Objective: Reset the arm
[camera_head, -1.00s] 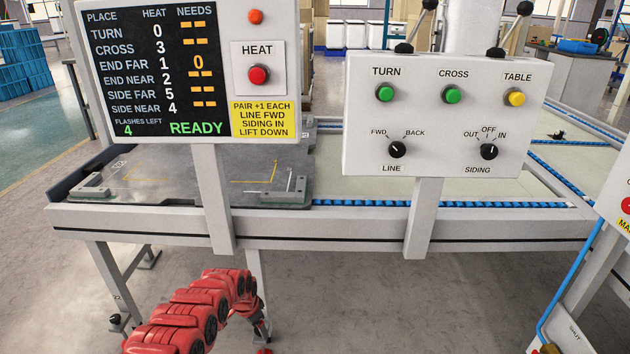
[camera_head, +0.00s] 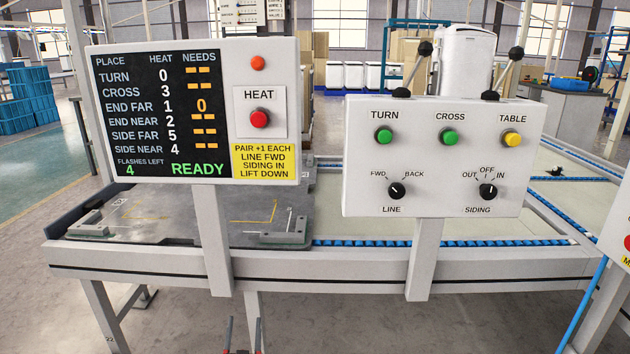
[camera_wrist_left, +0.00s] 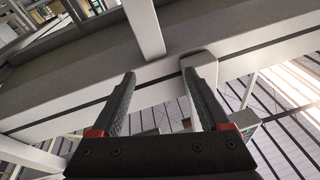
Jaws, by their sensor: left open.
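The tips of my left gripper (camera_head: 243,340) show at the bottom edge of the head view, in front of and below the bench. In the left wrist view its two dark fingers (camera_wrist_left: 160,76) stand apart with nothing between them. A pale rail and post show beyond them, and I cannot tell how far away these are. The rest of my left arm is out of the head view. My right gripper is not in view.
The bench's front beam (camera_head: 330,268) runs across the view. A display panel (camera_head: 195,110) reading READY and a button panel (camera_head: 437,155) stand on posts. A dark plate (camera_head: 190,225) lies behind the display. Part of another panel (camera_head: 617,235) shows at right.

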